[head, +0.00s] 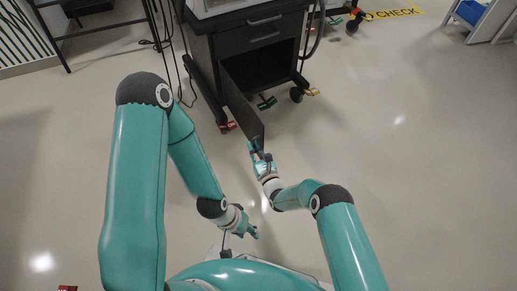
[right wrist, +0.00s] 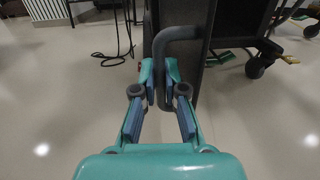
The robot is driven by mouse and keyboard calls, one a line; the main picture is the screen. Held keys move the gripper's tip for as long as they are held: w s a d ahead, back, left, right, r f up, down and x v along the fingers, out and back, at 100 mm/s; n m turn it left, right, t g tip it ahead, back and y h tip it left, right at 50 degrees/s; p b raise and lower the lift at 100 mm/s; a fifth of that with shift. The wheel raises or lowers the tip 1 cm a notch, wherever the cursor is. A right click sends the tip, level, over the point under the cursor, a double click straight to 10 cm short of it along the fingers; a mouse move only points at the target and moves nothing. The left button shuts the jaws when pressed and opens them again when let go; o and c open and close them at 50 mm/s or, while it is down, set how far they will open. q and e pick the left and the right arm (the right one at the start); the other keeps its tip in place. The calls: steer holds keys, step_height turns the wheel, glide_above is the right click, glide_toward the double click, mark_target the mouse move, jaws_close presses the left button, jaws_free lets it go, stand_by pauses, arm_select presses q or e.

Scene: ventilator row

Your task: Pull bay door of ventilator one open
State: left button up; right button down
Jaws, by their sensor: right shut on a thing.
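The ventilator cart (head: 230,48) is dark grey and stands at the top of the head view. Its bay door (head: 242,105) is a dark panel swung out toward me, and the bay behind it is an open dark space. In the right wrist view the door (right wrist: 192,88) stands nearly edge-on, with a grey bar handle (right wrist: 178,33). My right gripper (head: 261,152) is at the door's near edge, its fingers (right wrist: 160,90) shut on the handle. My left gripper (head: 247,229) is low, apart from the cart; its fingers are too small to judge.
Wheels with coloured pedals (head: 228,127) stand under the cart. Cables (right wrist: 118,40) lie on the floor to the left, by a dark rack (head: 105,25). The floor (head: 420,160) on the right is clear.

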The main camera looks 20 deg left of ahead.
steer(key=shift+w+d+r, duration=0.1)
steer(key=shift+w+d, duration=0.05)
steer(key=shift+w, duration=0.15)
steer(key=c, duration=1.2)
jaws_free()
steer(key=shift+d, duration=0.15)
steer(key=shift+c, duration=0.2)
steer(key=v, duration=1.2)
